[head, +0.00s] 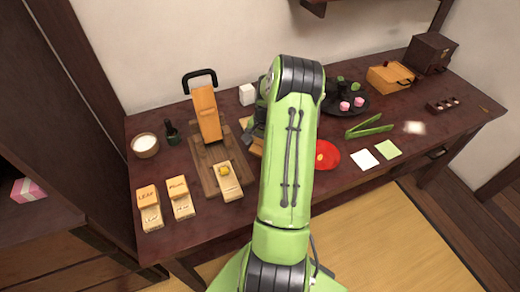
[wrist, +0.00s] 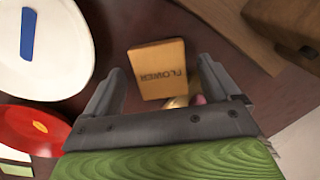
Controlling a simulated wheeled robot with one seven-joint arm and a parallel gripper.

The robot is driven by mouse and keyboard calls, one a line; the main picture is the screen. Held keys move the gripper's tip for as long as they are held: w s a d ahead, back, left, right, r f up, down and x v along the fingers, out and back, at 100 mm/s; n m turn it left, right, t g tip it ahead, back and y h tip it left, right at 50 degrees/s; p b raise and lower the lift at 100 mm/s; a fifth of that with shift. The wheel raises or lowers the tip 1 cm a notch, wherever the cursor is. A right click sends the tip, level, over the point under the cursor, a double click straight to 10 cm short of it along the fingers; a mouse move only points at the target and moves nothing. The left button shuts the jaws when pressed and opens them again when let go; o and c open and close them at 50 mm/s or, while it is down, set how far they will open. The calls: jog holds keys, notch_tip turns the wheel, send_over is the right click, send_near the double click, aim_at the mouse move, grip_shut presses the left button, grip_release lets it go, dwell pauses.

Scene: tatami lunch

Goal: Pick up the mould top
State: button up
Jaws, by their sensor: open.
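A flat wooden block marked FLOWER (wrist: 158,62) lies in the wrist view, likely the mould top; the lettering appears upside down. My gripper (wrist: 160,80) is open, with one finger on each side of the block's near part and nothing held. I cannot tell the height gap between fingers and block. Something tan and pink (wrist: 182,101) shows just below the block, mostly hidden by the gripper. In the head view my arm hides most of the gripper and this block. Wooden blocks marked LEAF (head: 148,195) stand at the table's front left.
A white plate with a blue strip (wrist: 62,40) and a red plate (wrist: 22,128) lie left in the wrist view; the red plate (head: 327,163) is right of my arm in the head view. A wooden board (head: 202,165) with a black-handled wooden piece (head: 207,112) is left.

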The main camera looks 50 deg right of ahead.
jog(key=c, duration=1.1)
